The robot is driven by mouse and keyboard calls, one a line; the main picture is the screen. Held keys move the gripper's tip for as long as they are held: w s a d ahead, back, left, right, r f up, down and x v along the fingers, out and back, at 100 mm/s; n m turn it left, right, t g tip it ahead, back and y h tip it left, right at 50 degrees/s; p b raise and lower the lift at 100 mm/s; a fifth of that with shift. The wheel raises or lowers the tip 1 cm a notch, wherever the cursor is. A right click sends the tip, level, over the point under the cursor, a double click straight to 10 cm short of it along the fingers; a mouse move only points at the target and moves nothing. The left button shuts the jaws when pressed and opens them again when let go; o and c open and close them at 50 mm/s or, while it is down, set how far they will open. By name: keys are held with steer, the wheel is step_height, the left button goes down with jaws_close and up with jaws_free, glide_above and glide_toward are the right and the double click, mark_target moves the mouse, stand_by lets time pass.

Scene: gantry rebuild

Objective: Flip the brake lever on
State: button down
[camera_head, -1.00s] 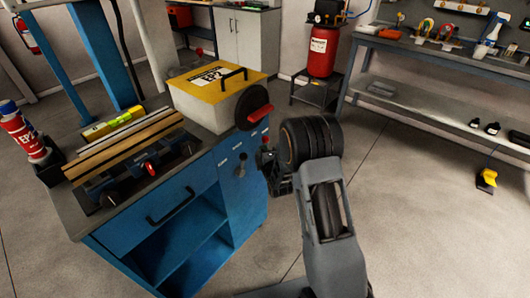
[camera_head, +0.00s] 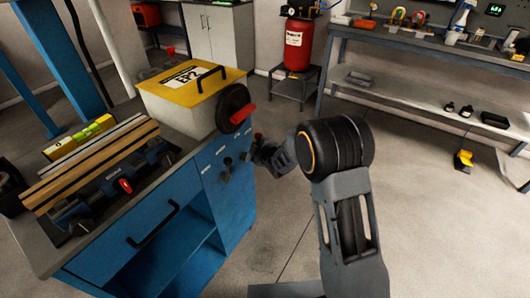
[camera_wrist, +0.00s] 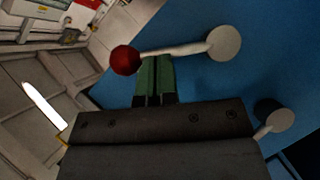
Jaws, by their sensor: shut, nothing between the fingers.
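A lever with a red ball knob (camera_wrist: 126,60) on a pale rod stands out from a round mount (camera_wrist: 224,43) on the blue panel. The red knob also shows in the head view (camera_head: 258,136). My gripper (camera_wrist: 153,78) has its green fingers shut and empty, with the tips just at the rod beside the knob; whether they touch cannot be told. In the head view my gripper (camera_head: 265,154) is at the right side of the panel, partly hidden by my wrist. A second, dark-knobbed lever (camera_wrist: 272,115) is lower right. No label naming the brake is readable.
The blue bench (camera_head: 115,220) carries a yellow-lidded box (camera_head: 185,105), a black handwheel with a red handle (camera_head: 234,108), and a vise with wooden strips (camera_head: 95,165). A red tank (camera_head: 298,45) stands behind.

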steer(key=shift+w+d+f+b, duration=0.1)
steer(key=shift+w+f+b, duration=0.1)
steer(key=shift+w+b, duration=0.45)
steer(key=shift+d+r+b, duration=0.1)
steer(key=shift+r+b, duration=0.05)
steer(key=shift+b, duration=0.15)
steer(key=a+r+v, duration=0.1)
steer(key=v, duration=1.2)
steer(key=shift+a+r+p, duration=0.3)
steer(key=shift+p, duration=0.15)
